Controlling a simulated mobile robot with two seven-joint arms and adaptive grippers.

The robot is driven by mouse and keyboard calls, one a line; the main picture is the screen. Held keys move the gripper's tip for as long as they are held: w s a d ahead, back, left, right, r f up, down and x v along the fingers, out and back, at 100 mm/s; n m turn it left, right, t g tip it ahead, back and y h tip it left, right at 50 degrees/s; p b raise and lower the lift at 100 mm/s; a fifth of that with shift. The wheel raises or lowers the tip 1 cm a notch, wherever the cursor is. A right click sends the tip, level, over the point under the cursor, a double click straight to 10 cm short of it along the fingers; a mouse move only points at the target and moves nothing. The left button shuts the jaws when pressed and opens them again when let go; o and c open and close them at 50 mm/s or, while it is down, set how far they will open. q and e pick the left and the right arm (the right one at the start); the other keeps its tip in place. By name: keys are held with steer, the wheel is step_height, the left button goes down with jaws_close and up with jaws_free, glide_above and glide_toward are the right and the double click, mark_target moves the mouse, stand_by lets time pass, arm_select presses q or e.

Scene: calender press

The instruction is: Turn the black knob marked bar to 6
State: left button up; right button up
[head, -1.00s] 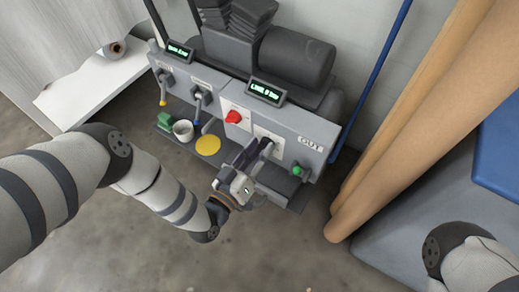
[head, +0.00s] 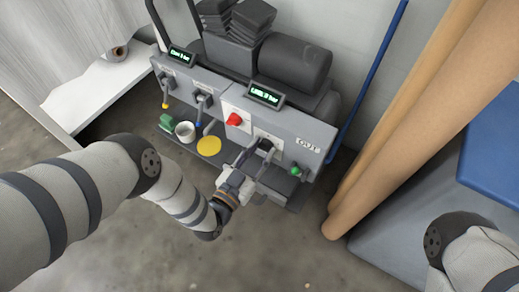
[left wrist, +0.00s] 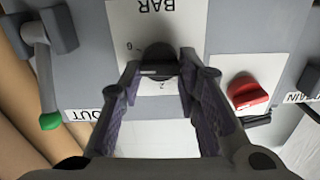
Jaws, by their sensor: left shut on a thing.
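The black knob (left wrist: 158,60) sits on a white plate (left wrist: 185,22) marked BAR, which appears upside down in the left wrist view. A 6 and a 2 show beside the knob. My left gripper (left wrist: 159,70) has one finger on each side of the knob and is shut on it. In the head view my left gripper (head: 259,156) reaches the panel front at the knob (head: 266,144), which it partly hides. The display (head: 265,95) above seems to read LINE 0 bar, in small blurred text. My right gripper is out of view.
A red knob (head: 234,119) is left of the black knob. A green-tipped lever (head: 296,170) is to its right, by the OUT label. A yellow disc (head: 209,146) and a cup (head: 185,132) are on the lower shelf. Brown rolls (head: 372,150) stand at the right.

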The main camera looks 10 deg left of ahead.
arm_select(q)
steer(key=m+p, duration=0.1)
steer(key=m, duration=0.4)
steer(key=shift+d, duration=0.1)
steer(key=shift+f+m, duration=0.1)
steer(key=shift+m, duration=0.2)
stand_by(0.4)
steer(key=o, duration=1.2)
steer(key=shift+c, duration=0.2)
steer(key=v, duration=1.2)
